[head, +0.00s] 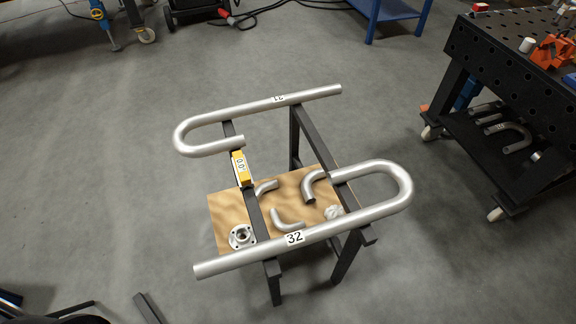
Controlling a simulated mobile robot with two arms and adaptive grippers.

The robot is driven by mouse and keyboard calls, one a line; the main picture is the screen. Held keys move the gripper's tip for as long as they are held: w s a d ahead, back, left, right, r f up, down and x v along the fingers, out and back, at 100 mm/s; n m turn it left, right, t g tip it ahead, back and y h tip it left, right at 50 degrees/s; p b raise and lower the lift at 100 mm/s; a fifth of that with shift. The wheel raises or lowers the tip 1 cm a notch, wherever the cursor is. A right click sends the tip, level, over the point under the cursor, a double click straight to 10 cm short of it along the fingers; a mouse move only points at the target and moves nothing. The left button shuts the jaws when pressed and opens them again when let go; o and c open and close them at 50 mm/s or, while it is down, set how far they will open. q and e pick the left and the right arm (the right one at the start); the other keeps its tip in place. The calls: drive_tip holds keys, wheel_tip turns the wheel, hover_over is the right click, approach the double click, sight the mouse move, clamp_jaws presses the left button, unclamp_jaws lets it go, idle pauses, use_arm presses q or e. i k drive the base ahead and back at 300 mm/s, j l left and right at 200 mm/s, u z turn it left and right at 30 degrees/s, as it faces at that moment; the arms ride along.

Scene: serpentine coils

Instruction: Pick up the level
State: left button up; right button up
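The level (241,168) is a small yellow block with a white display face. It sits on the left dark bar of a stand, near the short end of the upper bent pipe. Its display looks like it reads about 0.0. Neither of my grippers can be made out in the head view, and nothing is touching the level.
Two U-bent silver pipes, one labelled 32 (230,263) and the other (310,95) above it, lie across the stand (312,140). A wooden shelf (225,212) below holds elbows and a flange (241,237). A black perforated table (500,50) stands right. Floor is open left.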

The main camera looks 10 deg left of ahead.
sight(244, 178)
drive_tip(key=i+j+z, duration=0.15)
drive_tip(key=j+z, duration=0.35)
drive_tip(key=j, duration=0.35)
drive_tip(key=j+z, duration=0.5)
drive_tip(key=j, duration=0.75)
